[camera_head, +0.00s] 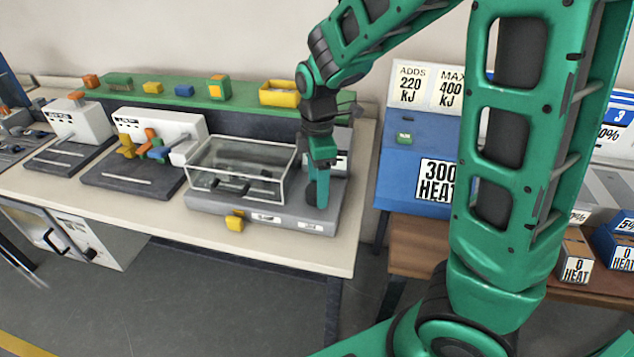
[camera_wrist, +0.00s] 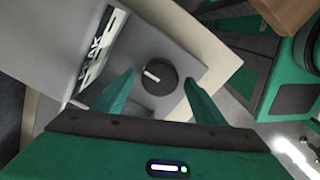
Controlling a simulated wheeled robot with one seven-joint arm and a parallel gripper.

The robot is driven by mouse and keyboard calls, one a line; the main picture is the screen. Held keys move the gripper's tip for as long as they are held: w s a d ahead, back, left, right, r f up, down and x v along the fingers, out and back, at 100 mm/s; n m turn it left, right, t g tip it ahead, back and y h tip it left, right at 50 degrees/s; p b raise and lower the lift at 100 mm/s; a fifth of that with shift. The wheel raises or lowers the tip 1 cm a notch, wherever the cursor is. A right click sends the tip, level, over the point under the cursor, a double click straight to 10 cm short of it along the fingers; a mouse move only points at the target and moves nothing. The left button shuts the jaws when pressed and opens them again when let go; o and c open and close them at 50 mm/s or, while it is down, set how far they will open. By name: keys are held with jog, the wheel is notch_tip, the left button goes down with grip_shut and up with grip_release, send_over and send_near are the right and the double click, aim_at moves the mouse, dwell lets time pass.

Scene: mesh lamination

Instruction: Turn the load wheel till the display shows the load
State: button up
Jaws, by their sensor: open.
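A dark round wheel (camera_wrist: 164,85) with a white pointer mark sits on the grey top of a bench machine in the wrist view. My gripper (camera_wrist: 159,77) is open, with one green finger on each side of the wheel. I cannot tell whether the fingers touch it. In the head view my gripper (camera_head: 318,198) points down at the right end of the grey machine (camera_head: 262,212) and largely hides the wheel. A black-and-white panel (camera_wrist: 103,48), perhaps the display, stands beside the wheel in the wrist view; I cannot read its value.
A clear hinged-looking cover (camera_head: 240,165) stands on the machine just left of my gripper. A yellow block (camera_head: 235,221) is at its front edge. Other machines (camera_head: 160,140) line the bench leftward. A green shelf (camera_head: 185,95) runs behind. A blue box (camera_head: 415,165) stands to the right.

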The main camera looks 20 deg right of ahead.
jog(key=c, duration=1.1)
jog(key=shift+o, duration=0.2)
jog(key=shift+d, duration=0.1)
jog(key=shift+m, duration=0.3)
